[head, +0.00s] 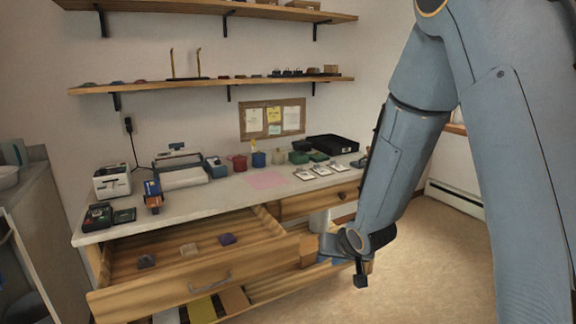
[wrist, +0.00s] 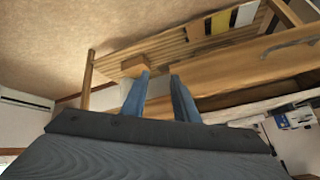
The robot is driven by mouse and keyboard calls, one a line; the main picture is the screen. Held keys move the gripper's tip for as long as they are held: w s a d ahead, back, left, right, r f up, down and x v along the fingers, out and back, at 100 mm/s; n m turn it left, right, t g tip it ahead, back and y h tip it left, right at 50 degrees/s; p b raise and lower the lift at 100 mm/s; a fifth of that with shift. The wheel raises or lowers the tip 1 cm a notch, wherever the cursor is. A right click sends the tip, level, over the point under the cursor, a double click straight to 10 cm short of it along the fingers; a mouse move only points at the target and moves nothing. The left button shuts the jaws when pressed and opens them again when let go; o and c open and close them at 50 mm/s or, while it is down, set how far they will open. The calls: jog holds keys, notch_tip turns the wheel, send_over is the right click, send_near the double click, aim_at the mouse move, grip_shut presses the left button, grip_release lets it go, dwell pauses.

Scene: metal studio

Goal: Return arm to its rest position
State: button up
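My arm comes down the right side of the head view, bent at the elbow. My gripper (head: 328,246) is low, beside the right front corner of the open upper drawer (head: 190,278). In the wrist view, the two blue fingers of my gripper (wrist: 161,78) stand apart with nothing visible between them. A tan wooden piece (wrist: 134,65) shows at the tip of the left finger. I cannot tell whether they touch. A similar wooden piece (head: 307,250) shows beside the gripper in the head view.
The upper drawer holds several small blocks. The counter (head: 215,194) carries a printer (head: 112,180), a black tray (head: 331,144) and several small containers. Bare floor (head: 420,265) lies to the right.

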jog(key=s+d+r+g+p, duration=0.1)
jog(key=s+d+r+g, duration=0.1)
jog(key=s, duration=0.7)
jog(key=s+d+r+g+h+p, duration=0.1)
jog(key=s+d+r+g, duration=0.2)
jog(key=s, duration=0.6)
jog(key=s+d+r+g+h+p, duration=0.1)
jog(key=s+d+r+g, duration=0.1)
jog(key=s+r, duration=0.3)
jog(key=s, duration=0.4)
jog(key=shift+d, duration=0.4)
